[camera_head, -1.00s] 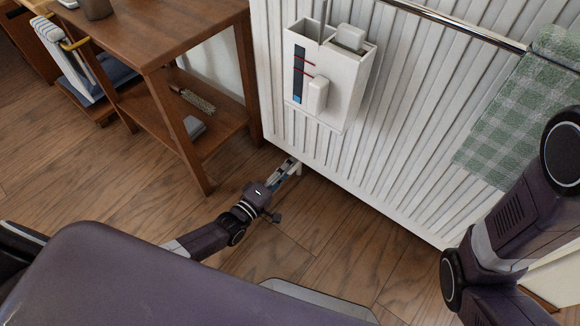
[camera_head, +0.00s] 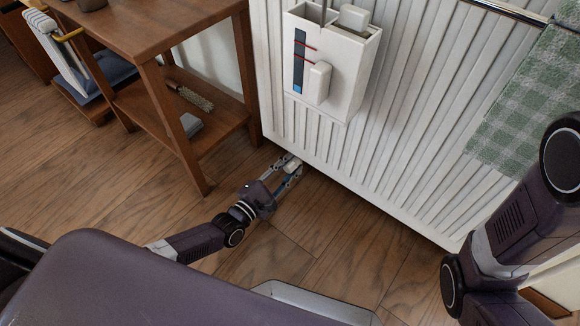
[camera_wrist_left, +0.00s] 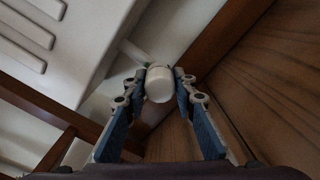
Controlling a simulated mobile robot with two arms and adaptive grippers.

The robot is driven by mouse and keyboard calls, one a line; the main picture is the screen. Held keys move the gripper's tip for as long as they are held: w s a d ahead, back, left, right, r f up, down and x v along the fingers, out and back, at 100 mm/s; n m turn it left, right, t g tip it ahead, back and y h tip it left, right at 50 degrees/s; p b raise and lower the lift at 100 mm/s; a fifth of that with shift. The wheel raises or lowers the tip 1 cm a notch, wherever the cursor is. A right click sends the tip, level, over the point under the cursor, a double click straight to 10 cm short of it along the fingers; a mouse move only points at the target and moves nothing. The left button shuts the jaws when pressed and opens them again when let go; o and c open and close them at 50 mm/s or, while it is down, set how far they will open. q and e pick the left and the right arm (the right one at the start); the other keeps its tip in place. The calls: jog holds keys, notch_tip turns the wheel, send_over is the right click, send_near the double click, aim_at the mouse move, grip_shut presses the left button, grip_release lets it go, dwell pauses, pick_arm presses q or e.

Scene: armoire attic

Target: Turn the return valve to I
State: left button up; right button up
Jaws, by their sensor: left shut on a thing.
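The return valve has a white rounded knob (camera_wrist_left: 159,85) that sits low at the lower left corner of the white radiator (camera_head: 395,110). In the head view the knob (camera_head: 293,165) is small and partly covered by the fingers. My left gripper (camera_head: 288,170) reaches down to it near the floor. In the left wrist view my left gripper (camera_wrist_left: 160,90) has one finger on each side of the knob and is shut on it. No marking on the knob can be read. My right arm is at the right edge of the head view, and its gripper is out of the picture.
A wooden shelf table (camera_head: 160,75) stands close to the left of the radiator. A white holder box (camera_head: 335,65) hangs on the radiator front. A green checked towel (camera_head: 530,105) hangs from the rail at right.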

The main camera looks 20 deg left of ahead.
pick_arm(q)
jog(key=shift+f+n, duration=0.1)
jog(key=shift+n, duration=0.5)
jog(key=o, duration=1.2)
jog(key=shift+c, duration=0.2)
jog(key=v, duration=1.2)
